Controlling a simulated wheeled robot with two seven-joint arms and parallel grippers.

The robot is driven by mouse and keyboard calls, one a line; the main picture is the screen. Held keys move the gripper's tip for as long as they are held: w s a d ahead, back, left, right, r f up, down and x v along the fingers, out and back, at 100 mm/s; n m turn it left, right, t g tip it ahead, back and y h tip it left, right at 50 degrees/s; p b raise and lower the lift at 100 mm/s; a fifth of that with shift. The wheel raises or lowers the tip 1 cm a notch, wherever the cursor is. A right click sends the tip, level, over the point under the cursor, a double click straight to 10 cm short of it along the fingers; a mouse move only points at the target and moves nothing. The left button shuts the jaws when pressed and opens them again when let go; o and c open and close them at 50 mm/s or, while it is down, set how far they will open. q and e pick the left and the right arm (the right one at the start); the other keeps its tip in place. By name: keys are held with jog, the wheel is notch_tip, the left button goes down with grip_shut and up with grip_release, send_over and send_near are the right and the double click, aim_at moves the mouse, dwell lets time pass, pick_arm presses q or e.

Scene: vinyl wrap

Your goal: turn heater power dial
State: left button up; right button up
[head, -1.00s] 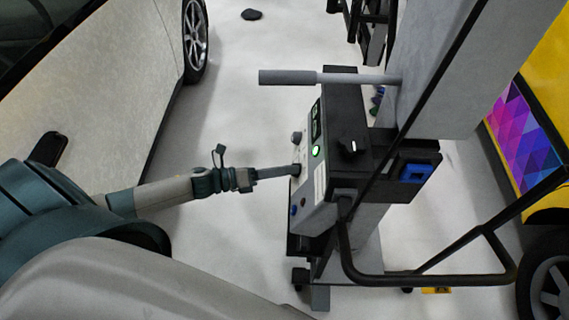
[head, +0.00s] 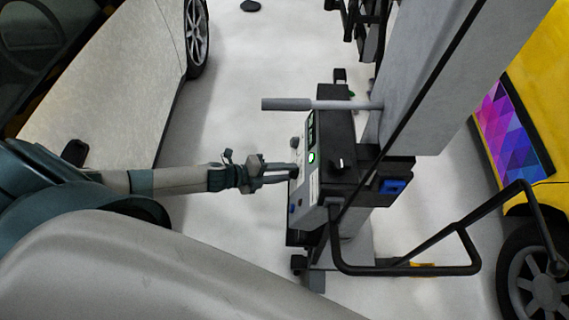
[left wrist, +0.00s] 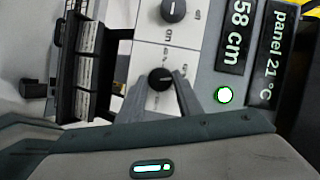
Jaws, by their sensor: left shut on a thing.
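The heater's control panel (head: 314,190) faces left on a black and grey unit in the head view. My left gripper (head: 295,170) reaches it from the left, with its fingertips at the panel. In the left wrist view a round black dial (left wrist: 160,78) with a white mark sits between the fingertips of my left gripper (left wrist: 161,88), which is shut on it. A second dial (left wrist: 173,10) sits above it, clear of the fingers. The small print by the dials is too blurred to tell which is heater power. My right gripper is not in view.
A lit green button (left wrist: 224,95) and displays reading "58 cm" (left wrist: 236,32) and "panel 21 °C" (left wrist: 277,45) lie right of the dials. A grey bar (head: 320,104) sticks out above the panel. A white car (head: 110,80) stands left, a yellow vehicle (head: 535,110) right.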

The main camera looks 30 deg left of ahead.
pick_arm(q)
jog(key=n+g+p, duration=0.1)
jog(key=n, duration=0.1)
jog(key=n+g+p, duration=0.1)
jog(key=n, duration=0.2)
jog(key=w+n+g+p, duration=0.1)
jog(key=n+p, duration=0.1)
jog(key=n, duration=0.1)
jog(key=shift+a+r+g+y, duration=0.1)
jog(key=shift+r+g+y, duration=0.2)
jog(key=shift+r+g, duration=0.1)
jog(key=shift+f+n+g, duration=0.15)
jog(key=shift+n+g, duration=0.75)
jog(key=shift+n, duration=1)
jog(key=shift+h, duration=0.4)
jog(key=o, duration=1)
jog(key=shift+a, duration=0.1)
